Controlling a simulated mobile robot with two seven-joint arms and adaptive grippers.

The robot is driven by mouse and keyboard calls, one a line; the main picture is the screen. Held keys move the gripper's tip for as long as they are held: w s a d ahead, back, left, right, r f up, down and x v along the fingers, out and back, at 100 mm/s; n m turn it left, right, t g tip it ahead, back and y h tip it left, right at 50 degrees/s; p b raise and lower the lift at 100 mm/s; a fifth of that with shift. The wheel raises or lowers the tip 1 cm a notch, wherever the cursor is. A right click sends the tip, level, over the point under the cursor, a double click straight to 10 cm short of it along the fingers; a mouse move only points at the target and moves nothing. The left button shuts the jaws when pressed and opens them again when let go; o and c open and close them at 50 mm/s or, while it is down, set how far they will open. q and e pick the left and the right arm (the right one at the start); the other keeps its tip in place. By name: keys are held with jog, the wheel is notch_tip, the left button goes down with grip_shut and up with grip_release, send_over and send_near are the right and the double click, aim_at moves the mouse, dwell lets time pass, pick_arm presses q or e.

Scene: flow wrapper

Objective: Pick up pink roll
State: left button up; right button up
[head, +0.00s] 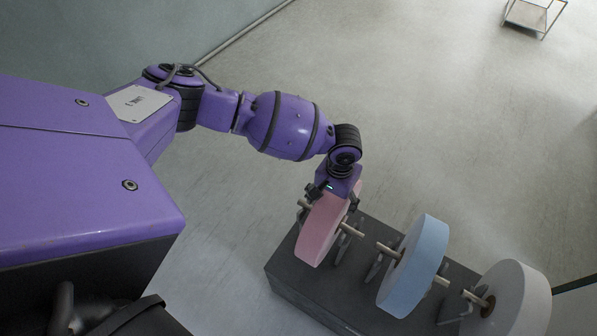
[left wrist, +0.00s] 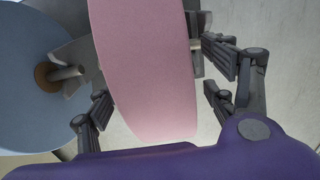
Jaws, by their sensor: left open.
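The pink roll (head: 320,234) stands upright on its edge in the head view, on a metal spindle held above a dark grey stand. My left gripper (head: 333,193) is over the top of this roll. In the left wrist view the pink roll (left wrist: 146,70) fills the middle. The fingers of my left gripper (left wrist: 160,95) are open, one on each side of the roll, with a visible gap at least on the right side. Whether the left finger touches the roll is hard to tell. My right gripper is not in view.
A blue roll (head: 414,266) and a white roll (head: 513,299) sit on the same dark stand (head: 311,291), to the right of the pink one. The blue roll (left wrist: 30,75) is close on the left in the wrist view. A small cart (head: 533,16) stands far off. The floor behind is clear.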

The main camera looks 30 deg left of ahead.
pick_arm(q)
jog(key=f, duration=0.3)
jog(key=shift+w+d+f, duration=0.1)
jog(key=shift+d, duration=0.15)
jog(key=shift+c, duration=0.3)
jog(key=c, duration=1.6)
